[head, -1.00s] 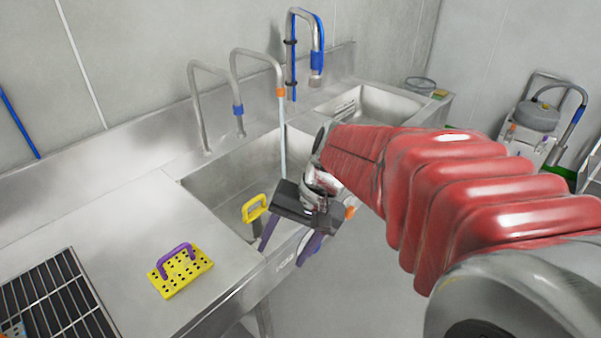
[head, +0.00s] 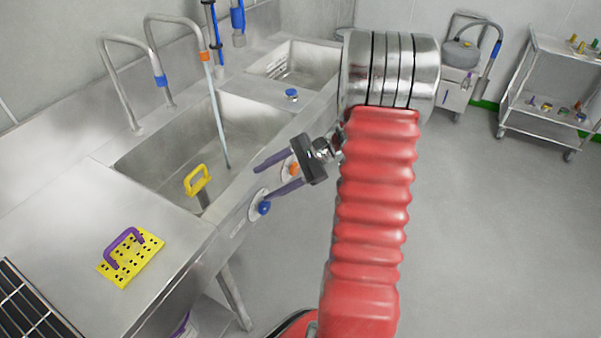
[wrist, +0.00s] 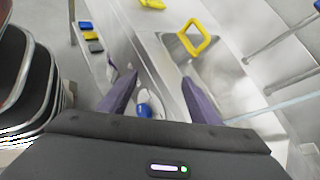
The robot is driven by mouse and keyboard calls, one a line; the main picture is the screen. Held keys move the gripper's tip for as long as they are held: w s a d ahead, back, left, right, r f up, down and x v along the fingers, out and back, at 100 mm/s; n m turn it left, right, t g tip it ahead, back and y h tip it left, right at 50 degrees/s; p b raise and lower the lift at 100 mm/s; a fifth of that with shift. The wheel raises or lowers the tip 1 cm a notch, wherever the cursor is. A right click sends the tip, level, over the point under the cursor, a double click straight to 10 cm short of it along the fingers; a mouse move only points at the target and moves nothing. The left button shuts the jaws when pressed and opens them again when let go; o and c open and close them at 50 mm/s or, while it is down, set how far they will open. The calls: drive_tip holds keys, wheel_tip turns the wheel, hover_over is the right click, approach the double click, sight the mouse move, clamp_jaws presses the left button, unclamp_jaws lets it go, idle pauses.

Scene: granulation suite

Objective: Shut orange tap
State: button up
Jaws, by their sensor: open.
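The orange tap's knob (head: 294,169) is on the sink's front panel, partly behind my gripper's fingers in the head view. The spout with the orange band (head: 204,57) runs a stream of water (head: 217,112) into the large basin. My gripper (head: 261,182) is open and empty, its purple fingers pointing left at the sink front. In the head view the orange knob appears between the fingers; whether they touch it I cannot tell. In the wrist view (wrist: 159,75) a blue knob (wrist: 145,110) shows between the fingers. The orange knob is not visible there.
A blue knob (head: 264,207) sits on the front panel near the lower finger. A yellow-handled object (head: 198,180) stands in the large basin (head: 165,155). A yellow perforated plate with a purple handle (head: 130,257) lies on the counter. Open floor (head: 480,220) lies to the right.

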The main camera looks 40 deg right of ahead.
drive_tip(key=d+f+m+t, duration=0.5)
drive_tip(key=d+f+m, duration=0.15)
drive_tip(key=d, duration=0.55)
drive_tip(key=m+t+h, duration=0.4)
drive_tip(key=m+t, duration=0.2)
drive_tip(key=m, duration=0.1)
approach(297, 170)
drive_tip(key=shift+n, duration=0.25)
drive_tip(key=v, duration=0.3)
drive_tip(key=r+v, duration=0.1)
drive_tip(key=v, duration=0.1)
drive_tip(key=shift+s, duration=0.45)
drive_tip(key=shift+w+a, duration=0.15)
drive_tip(key=x, duration=1.3)
drive_tip(key=shift+w+f, duration=0.3)
drive_tip(key=shift+f, duration=0.1)
drive_tip(key=shift+c, duration=0.3)
